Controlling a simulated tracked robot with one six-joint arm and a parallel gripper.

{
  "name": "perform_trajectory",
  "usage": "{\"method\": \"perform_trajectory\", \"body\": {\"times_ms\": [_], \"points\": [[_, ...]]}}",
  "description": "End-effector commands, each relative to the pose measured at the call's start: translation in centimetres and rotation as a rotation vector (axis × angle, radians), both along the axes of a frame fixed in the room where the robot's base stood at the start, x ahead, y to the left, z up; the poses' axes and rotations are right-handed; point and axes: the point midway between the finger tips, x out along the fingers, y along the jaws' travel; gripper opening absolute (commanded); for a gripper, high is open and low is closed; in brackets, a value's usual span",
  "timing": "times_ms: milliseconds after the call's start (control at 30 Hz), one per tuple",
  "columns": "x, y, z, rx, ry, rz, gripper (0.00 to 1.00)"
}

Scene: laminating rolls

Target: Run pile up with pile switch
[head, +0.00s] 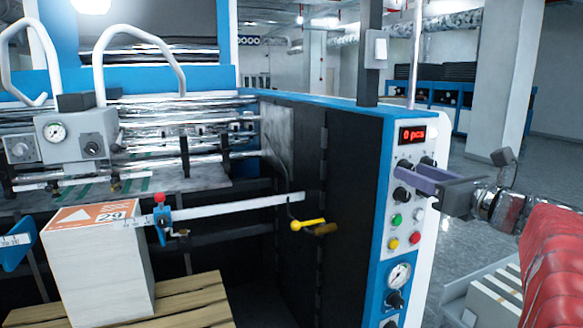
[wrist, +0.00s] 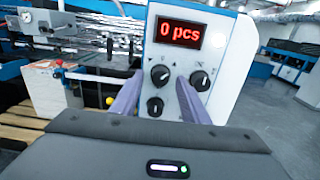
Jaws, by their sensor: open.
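The pile (head: 100,270) is a tall white stack with an orange-and-white label marked 29 on top, standing on a wooden pallet (head: 190,300). The control panel (head: 405,225) is on the machine's right front post; its red display (wrist: 180,32) reads 0 pcs. Black rotary knobs sit below it: an upper left knob (wrist: 160,76), an upper right knob (wrist: 197,80) and a lower knob (wrist: 155,106). I cannot read which is the pile switch. My gripper (wrist: 160,82) is open, its purple fingers pointing at the panel, with the upper left knob showing between them. Contact cannot be told.
Green, white, yellow and red buttons (head: 415,237) and a gauge (head: 399,274) sit lower on the panel. A yellow-knobbed lever (head: 308,225) is on the dark side door. A ruler bar (head: 235,207) crosses beside the pile. Open floor lies right of the machine.

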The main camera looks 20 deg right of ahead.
Motion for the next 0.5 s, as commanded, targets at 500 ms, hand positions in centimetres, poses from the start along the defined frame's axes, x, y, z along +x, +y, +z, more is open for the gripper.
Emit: {"method": "perform_trajectory", "body": {"times_ms": [500], "points": [[0.53,-0.02,-0.03,0.001,0.000,-0.001,0.33]]}}
